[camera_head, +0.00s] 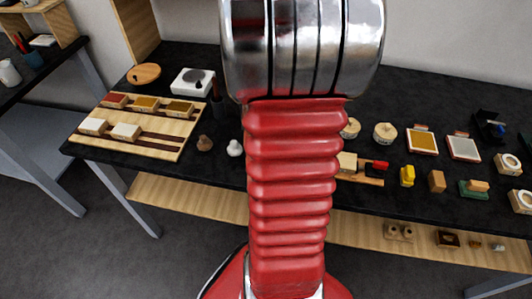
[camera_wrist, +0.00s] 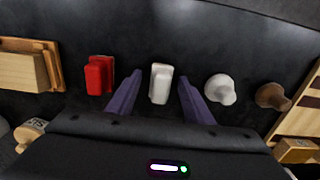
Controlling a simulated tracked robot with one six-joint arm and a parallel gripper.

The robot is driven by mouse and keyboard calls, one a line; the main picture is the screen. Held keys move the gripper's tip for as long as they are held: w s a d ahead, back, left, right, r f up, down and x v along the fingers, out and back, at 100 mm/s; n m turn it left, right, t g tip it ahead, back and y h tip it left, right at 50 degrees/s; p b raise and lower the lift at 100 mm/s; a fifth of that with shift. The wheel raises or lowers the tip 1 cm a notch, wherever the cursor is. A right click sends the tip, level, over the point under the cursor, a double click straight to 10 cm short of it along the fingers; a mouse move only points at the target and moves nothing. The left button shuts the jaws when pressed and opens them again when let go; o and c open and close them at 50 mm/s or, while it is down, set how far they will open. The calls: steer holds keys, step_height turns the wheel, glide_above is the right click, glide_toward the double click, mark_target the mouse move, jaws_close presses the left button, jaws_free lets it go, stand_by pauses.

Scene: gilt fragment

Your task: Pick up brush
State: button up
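In the wrist view my gripper (camera_wrist: 160,78) is open, its two purple fingers apart. A white upright block-like piece (camera_wrist: 160,83) shows between the fingers, with dark table visible on both sides of it. I cannot tell its height relative to the fingertips. No bristles show, so I cannot tell for sure which thing is the brush. A red block-like piece (camera_wrist: 99,75) stands left of the fingers. A white knob-shaped piece (camera_wrist: 220,89) and a brown one (camera_wrist: 272,96) stand to the right. In the head view my arm hides the gripper and the table around it.
A wooden tray with a block (camera_wrist: 52,58) lies at the left of the wrist view. In the head view, a striped wooden board (camera_head: 160,142) lies at left on the black table (camera_head: 217,170). Small tins, framed pads and blocks crowd the right side.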

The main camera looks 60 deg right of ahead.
steer(key=c, duration=1.1)
steer(key=shift+r, duration=0.15)
step_height(320, 180, up, 10)
steer(key=shift+f, duration=0.1)
stand_by(0.4)
steer(key=o, duration=0.5)
steer(key=c, duration=0.4)
